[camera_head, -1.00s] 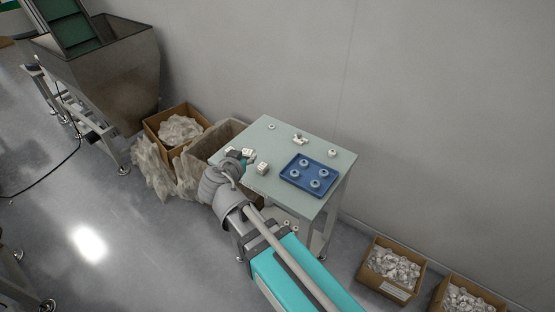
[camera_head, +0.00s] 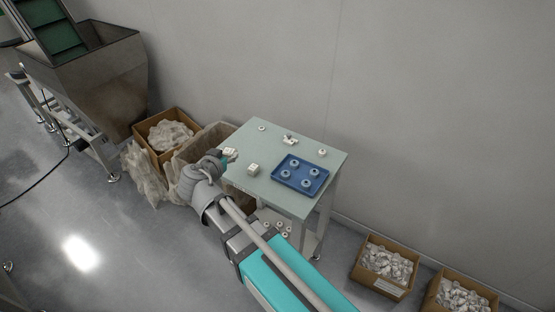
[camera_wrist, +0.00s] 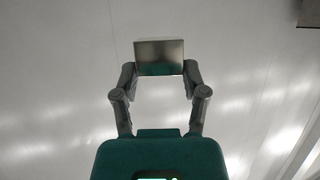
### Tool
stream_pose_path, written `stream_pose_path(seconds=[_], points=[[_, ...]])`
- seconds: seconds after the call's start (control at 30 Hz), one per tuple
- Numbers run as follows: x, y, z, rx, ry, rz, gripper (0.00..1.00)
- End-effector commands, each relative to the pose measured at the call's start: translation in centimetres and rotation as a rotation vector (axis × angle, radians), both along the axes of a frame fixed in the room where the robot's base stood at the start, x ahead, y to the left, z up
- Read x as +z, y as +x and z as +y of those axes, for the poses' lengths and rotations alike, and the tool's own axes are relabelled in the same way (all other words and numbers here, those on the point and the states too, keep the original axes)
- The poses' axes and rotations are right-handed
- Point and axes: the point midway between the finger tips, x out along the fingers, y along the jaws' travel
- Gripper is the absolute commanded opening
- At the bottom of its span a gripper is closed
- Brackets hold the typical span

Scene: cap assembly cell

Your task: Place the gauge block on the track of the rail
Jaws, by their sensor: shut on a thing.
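A small metallic grey block, the gauge block (camera_wrist: 159,57), is between the fingertips of my gripper (camera_wrist: 160,70) in the wrist view. My gripper is shut on it, and only a plain pale surface shows behind it. In the head view, my gripper (camera_head: 226,160) is over the left edge of the table, and the block cannot be made out there. A small white piece (camera_head: 230,152) shows right beside the gripper, partly covered by it. I cannot tell for sure which table piece is the rail, and no track can be made out.
The table (camera_head: 262,203) bears a white block (camera_head: 253,170), a blue tray (camera_head: 287,181) with several white rings, a small fixture (camera_head: 289,139) and small round parts. Open boxes (camera_head: 167,133) stand left of the table. The wall is behind it.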

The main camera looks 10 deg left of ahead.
Motion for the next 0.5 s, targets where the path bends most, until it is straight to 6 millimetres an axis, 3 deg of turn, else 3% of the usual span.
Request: stream_pose_path(seconds=[0.5], points=[[-0.3,8.0,10.7,-0.227,-0.002,0.003,0.00]])
